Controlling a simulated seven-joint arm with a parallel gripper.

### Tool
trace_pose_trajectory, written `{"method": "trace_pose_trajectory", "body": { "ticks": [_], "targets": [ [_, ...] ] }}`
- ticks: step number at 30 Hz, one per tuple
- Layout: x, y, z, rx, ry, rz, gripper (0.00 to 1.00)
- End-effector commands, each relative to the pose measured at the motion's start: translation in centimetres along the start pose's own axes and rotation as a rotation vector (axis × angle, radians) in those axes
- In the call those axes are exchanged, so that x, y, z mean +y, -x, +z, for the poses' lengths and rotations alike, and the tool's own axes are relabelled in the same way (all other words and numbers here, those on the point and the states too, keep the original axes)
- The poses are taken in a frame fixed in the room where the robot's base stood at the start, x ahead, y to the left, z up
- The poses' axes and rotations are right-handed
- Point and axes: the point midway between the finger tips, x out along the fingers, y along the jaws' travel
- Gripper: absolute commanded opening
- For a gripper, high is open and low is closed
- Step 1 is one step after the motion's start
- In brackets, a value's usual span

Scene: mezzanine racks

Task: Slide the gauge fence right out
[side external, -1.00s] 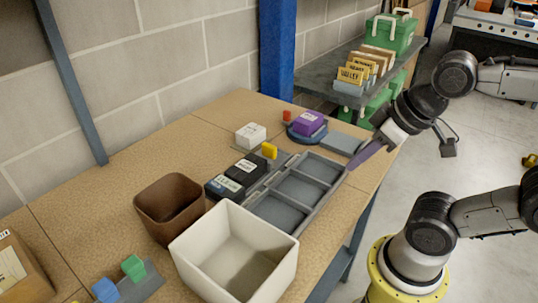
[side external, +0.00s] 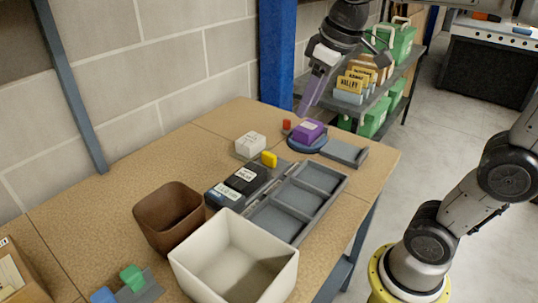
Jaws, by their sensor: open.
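My gripper (side external: 308,104) is at the top centre in the side external view, fingers pointing down, above and behind the purple box (side external: 306,131). It is open, with nothing visible between its purple fingers. It looks clear of the box. No part is labelled as the gauge fence, so I cannot tell which one it is. A small yellow block (side external: 269,159) stands at the far end of a dark grey strip beside the black boxes (side external: 246,179). A small red block (side external: 287,125) stands left of the purple box, which sits on a round blue base (side external: 306,146).
A grey three-compartment tray (side external: 297,228) lies along the right. A flat grey plate (side external: 344,151) adjoins the round base. A white box (side external: 250,144), brown bin (side external: 169,211) and cream bin (side external: 234,261) stand nearby. Green (side external: 132,278) and blue (side external: 103,296) blocks are lower left.

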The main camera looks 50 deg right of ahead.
Motion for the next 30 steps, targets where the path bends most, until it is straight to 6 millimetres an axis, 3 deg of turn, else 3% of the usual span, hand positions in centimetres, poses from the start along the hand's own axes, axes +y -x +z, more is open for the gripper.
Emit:
{"method": "trace_pose_trajectory", "body": {
  "ticks": [1, 6, 13, 19, 30],
  "targets": [
    [0.7, -0.7, -1.8, -0.029, -0.004, -0.001, 0.53],
    [3.2, -3.8, -6.6, -0.116, -0.016, -0.007, 0.53],
    [6.7, -10.3, -10.8, -0.232, -0.054, -0.023, 0.53],
    [8.4, -14.9, -11.2, -0.309, -0.086, -0.037, 0.53],
    [8.6, -18.9, -9.6, -0.337, -0.098, -0.043, 0.53]
  ]
}}
